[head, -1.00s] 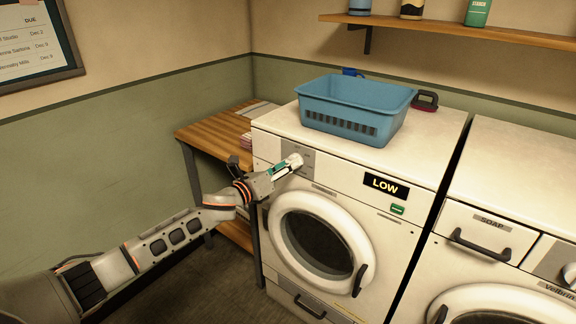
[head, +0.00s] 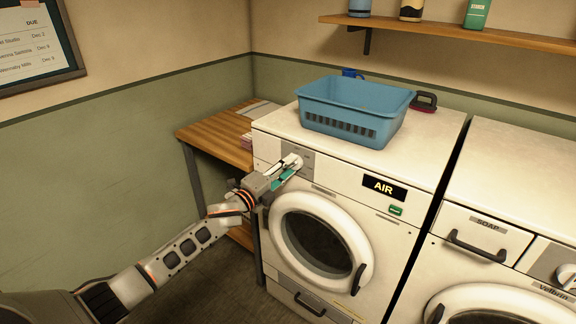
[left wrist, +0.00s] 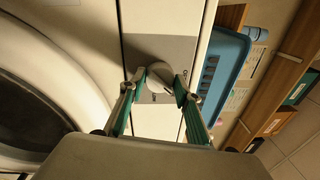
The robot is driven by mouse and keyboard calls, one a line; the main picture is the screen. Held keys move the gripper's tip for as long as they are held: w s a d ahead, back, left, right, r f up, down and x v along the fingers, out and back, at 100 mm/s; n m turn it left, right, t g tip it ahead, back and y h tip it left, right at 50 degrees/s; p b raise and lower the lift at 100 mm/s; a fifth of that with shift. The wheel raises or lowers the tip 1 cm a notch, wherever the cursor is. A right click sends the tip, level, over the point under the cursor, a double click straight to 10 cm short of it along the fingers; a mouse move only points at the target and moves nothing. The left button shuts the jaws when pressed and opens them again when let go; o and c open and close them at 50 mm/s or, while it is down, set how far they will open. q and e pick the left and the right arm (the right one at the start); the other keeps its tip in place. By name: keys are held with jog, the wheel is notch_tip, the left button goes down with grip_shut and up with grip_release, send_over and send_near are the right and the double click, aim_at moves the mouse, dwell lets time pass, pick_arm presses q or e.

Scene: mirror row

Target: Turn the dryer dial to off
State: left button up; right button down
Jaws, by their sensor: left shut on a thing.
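The dryer (head: 340,180) is the white machine at the centre of the head view. Its display (head: 384,187) reads AIR. The dial (head: 294,161) is a pale round knob on a grey panel at its upper left. My left gripper (head: 288,166) is at the dial, with its fingers shut on it. In the left wrist view the dial (left wrist: 160,77) sits between the two green-padded fingertips. The dial's markings are mostly hidden or too small to read. My right gripper is not in view.
A blue basket (head: 355,108) stands on the dryer, with a dark-and-red handled thing (head: 425,101) beside it. A wooden table (head: 215,139) stands left of the dryer. A second machine (head: 510,200) with a SOAP drawer stands at the right.

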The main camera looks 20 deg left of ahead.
pick_arm(q)
jog(key=n+p, duration=0.1)
jog(key=n, duration=0.3)
jog(key=n+y+p, duration=0.1)
jog(key=n+p, duration=0.1)
jog(key=n, duration=0.2)
jog(key=shift+t, duration=0.3)
jog(key=shift+n, duration=0.6)
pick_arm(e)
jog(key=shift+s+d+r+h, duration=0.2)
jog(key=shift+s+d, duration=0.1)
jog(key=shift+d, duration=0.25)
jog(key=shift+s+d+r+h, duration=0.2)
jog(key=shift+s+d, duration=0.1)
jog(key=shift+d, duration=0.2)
pick_arm(q)
jog(key=shift+f, duration=0.1)
jog(key=o, duration=1.1)
